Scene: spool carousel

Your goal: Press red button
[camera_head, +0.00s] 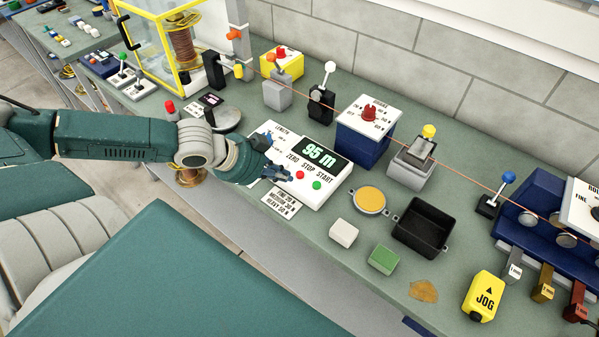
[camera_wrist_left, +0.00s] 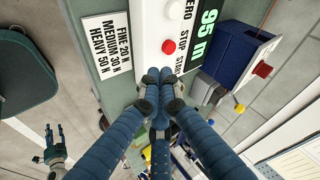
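The red button (camera_head: 299,175) sits on the white counter box (camera_head: 325,197), below the STOP label, with a green button (camera_head: 317,185) to its right. The box's display reads 95 m. My left gripper (camera_head: 277,174) is just left of the red button in the head view. In the left wrist view the red button (camera_wrist_left: 169,47) shows just beyond the fingertips (camera_wrist_left: 162,75), which are together and hold nothing. Contact with the button is not visible. The green button is hidden there. My right gripper (camera_wrist_left: 53,134) shows at the lower left of the wrist view, fingers apart and empty.
A label card (camera_head: 281,204) lies in front of the box. A blue box with a red knob (camera_head: 369,111) stands behind it. A round orange-topped dish (camera_head: 369,199) and a black tray (camera_head: 425,220) are to the right. A copper wire runs above the bench.

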